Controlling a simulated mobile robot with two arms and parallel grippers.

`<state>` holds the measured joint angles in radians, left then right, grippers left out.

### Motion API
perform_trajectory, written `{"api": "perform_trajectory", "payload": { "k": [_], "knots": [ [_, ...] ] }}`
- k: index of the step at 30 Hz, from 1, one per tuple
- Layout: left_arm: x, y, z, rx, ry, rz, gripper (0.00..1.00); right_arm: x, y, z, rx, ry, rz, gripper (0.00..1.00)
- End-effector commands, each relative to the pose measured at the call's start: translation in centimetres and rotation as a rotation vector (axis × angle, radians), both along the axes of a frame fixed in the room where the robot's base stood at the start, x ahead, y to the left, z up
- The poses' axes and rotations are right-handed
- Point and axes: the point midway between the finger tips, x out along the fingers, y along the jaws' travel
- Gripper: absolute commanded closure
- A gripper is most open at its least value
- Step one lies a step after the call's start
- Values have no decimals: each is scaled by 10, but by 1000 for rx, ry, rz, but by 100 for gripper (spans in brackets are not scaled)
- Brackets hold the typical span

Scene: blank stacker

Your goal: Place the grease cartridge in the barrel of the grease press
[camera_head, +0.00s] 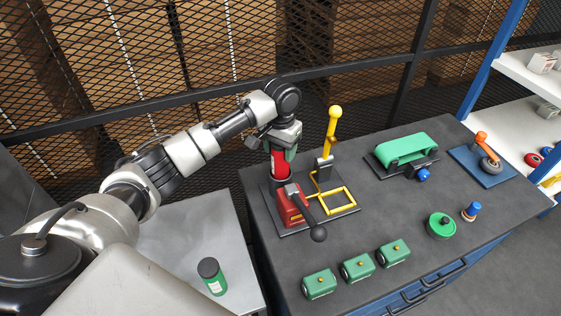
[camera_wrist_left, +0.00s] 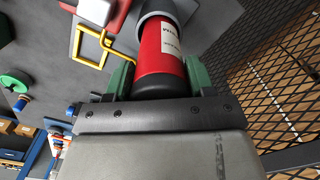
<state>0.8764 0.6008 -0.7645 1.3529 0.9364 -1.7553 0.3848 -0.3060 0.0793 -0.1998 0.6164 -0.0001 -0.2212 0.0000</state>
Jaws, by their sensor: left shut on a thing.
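The red grease cartridge (camera_head: 279,163) has a white label, and in the left wrist view the cartridge (camera_wrist_left: 153,52) shows a black end cap. My left gripper (camera_head: 284,141) is shut on it, with green fingers on both sides near the black end in the left wrist view. The cartridge stands about upright, its lower end at the mouth of the grey barrel (camera_head: 281,184) of the grease press. In the left wrist view the far end goes out of sight into the barrel's rim (camera_wrist_left: 143,21); how deep, I cannot tell. My right gripper is not in view.
The press has a red block (camera_head: 292,207), a black-knobbed lever (camera_head: 318,233) and a yellow lever (camera_head: 332,130). Several green boxes (camera_head: 357,267), a green belt unit (camera_head: 404,152) and a green round part (camera_head: 440,225) stand on the dark bench.

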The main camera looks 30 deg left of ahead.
Motion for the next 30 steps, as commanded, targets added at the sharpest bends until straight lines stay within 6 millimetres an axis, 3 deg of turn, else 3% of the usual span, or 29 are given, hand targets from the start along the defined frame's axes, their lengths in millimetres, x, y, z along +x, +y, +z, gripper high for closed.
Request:
{"api": "perform_trajectory", "payload": {
  "k": [15,26,27,30],
  "knots": [
    [0,-1,-56,-1,-2,0,85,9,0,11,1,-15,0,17],
    [1,-1,-60,-1,-2,-1,85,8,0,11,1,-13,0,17],
    [0,-1,-62,-1,-1,-1,45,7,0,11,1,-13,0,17],
    [0,-1,-61,-1,-1,-1,30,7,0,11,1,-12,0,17]
  ]
}}
